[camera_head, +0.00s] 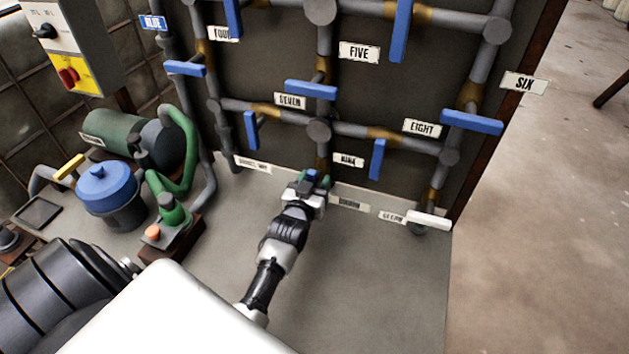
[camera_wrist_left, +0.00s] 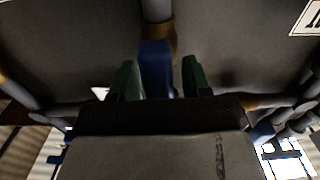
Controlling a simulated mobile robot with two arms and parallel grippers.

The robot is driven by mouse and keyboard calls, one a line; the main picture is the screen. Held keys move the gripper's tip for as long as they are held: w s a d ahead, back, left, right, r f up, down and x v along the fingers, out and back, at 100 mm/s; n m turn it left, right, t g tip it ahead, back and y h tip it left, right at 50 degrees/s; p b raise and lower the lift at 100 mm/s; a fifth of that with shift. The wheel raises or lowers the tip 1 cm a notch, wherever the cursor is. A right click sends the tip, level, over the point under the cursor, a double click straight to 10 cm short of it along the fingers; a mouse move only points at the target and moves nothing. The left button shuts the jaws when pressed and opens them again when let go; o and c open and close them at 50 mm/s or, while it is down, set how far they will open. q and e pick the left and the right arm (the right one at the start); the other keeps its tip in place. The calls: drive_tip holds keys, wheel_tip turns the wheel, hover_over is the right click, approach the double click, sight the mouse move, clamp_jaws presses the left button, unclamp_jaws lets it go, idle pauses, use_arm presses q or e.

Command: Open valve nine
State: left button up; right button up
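The plate reading NINE (camera_head: 348,160) is on the dark panel beside a short vertical pipe (camera_head: 322,158). My left gripper (camera_head: 313,178) is at the lower end of that pipe, with a bit of blue handle showing at its fingers. In the left wrist view the blue valve handle (camera_wrist_left: 156,70) stands between the two green fingers of the gripper (camera_wrist_left: 160,80). A narrow gap shows between the handle and the right finger; the left finger is close to it or touching. The gripper hides most of the handle in the head view. My right gripper is not in view.
A blue handle (camera_head: 378,158) hangs to the right, near the EIGHT plate (camera_head: 422,127). Another blue handle (camera_head: 251,130) hangs to the left. A white handle (camera_head: 428,220) is low right. A green pump (camera_head: 115,133) and a blue-topped motor (camera_head: 107,188) stand left.

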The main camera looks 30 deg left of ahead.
use_arm(q)
drive_tip(key=shift+s, duration=0.1)
drive_tip(key=v, duration=1)
drive_tip(key=shift+s+b, duration=0.3)
drive_tip(key=shift+b, duration=0.05)
drive_tip(key=shift+s+f, duration=0.1)
